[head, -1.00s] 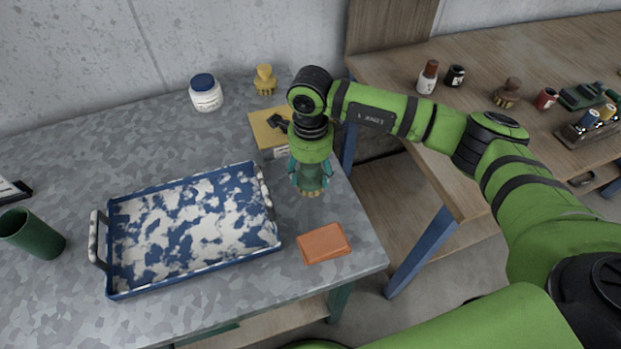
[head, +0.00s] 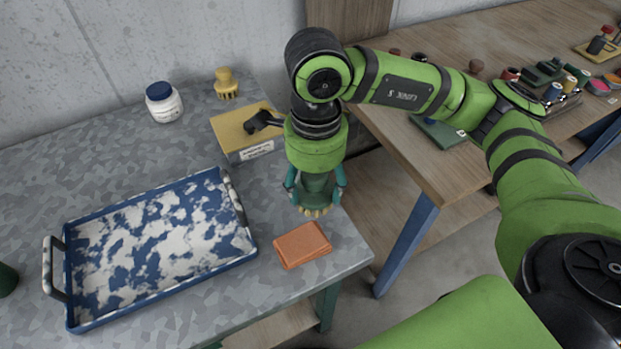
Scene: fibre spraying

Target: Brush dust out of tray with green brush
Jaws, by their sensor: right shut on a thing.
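My right gripper (head: 316,190) points down near the table's right edge, to the right of the tray. It is shut on the green brush (head: 317,184), whose pale bristles point down. I cannot tell whether the bristles touch the table. My left gripper is not in view.
An orange block (head: 302,245) lies just in front of the brush. A yellow box (head: 230,131) with a black tool on it, a yellow brush (head: 226,84) and a blue-lidded jar (head: 163,102) stand behind. A wooden table (head: 440,140) at the right holds several small items.

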